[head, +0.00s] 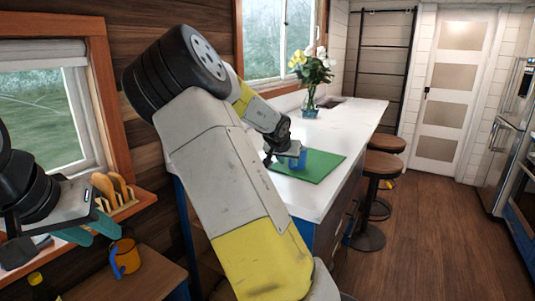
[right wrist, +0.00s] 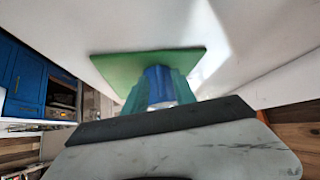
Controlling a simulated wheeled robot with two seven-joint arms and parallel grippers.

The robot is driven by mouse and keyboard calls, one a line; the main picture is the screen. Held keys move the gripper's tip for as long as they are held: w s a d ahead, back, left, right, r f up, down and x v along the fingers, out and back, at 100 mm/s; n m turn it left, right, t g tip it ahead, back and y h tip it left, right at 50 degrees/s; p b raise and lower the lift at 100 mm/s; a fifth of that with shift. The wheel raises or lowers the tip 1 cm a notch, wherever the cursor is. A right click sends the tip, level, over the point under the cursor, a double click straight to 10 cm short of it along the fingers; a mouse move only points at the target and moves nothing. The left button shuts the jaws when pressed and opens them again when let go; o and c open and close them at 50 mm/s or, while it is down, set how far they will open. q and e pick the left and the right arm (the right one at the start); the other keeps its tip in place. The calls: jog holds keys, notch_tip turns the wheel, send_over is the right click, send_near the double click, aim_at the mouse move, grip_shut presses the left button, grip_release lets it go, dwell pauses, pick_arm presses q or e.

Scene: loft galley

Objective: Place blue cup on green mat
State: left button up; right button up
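The blue cup (head: 298,159) is at the near-left part of the green mat (head: 322,166) on the white counter. In the right wrist view the cup (right wrist: 158,84) sits between the teal fingers of my right gripper (right wrist: 160,90), which press close on both sides. The green mat (right wrist: 115,66) is behind it; whether the cup's base touches the mat is hidden. In the head view my right gripper (head: 288,158) is partly hidden by its own wrist. My left gripper (head: 90,232) is at the far left, its teal fingers apart and empty.
An orange mug (head: 125,257) with a blue handle stands on a wooden surface below my left gripper. A rack (head: 117,197) with wooden boards is near the window. A flower vase (head: 310,102) stands farther back on the counter. Stools (head: 382,165) line its right side.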

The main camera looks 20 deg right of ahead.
jog(key=v, duration=0.7)
jog(key=shift+s+r, duration=0.15)
jog(key=shift+o, duration=0.3)
jog(key=shift+a, duration=0.1)
dwell(0.7)
